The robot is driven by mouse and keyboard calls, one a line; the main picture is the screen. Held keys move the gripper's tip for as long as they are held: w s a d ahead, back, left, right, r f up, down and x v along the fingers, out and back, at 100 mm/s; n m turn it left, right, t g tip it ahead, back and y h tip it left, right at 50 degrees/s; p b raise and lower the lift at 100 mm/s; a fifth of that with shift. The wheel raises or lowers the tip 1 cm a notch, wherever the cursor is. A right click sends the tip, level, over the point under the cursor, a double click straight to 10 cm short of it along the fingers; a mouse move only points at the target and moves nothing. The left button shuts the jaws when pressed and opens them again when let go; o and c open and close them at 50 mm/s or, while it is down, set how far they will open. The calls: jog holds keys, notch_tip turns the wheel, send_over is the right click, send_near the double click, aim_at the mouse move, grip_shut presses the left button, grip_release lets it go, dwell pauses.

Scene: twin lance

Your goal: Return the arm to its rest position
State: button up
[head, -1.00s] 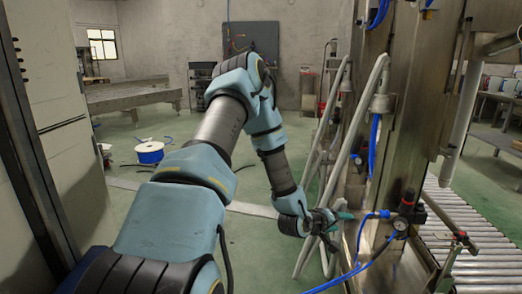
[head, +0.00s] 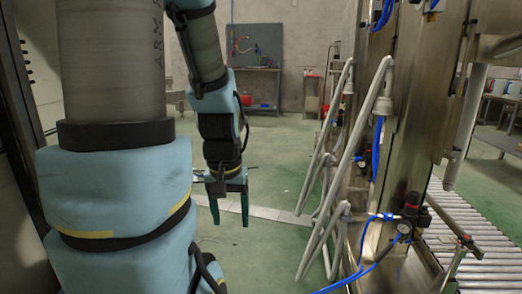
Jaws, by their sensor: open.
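My gripper (head: 230,216) hangs at the end of my arm left of the picture's middle in the head view. Its two dark green fingers point down and stand apart, with nothing between them. It is above the green floor, clear of the machine (head: 405,130) on the right. My arm's large blue and grey links fill the left part of the view.
Grey bent pipes (head: 345,150) stand out from the machine to the right of my gripper. A pressure regulator with a gauge (head: 408,215) and blue hoses (head: 365,272) sits lower right. A roller conveyor (head: 470,230) lies beyond. The floor (head: 285,165) between my gripper and the pipes is clear.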

notch_tip(320, 180, up, 24)
jog(key=p, duration=2.3)
jog(key=shift+w, duration=0.2)
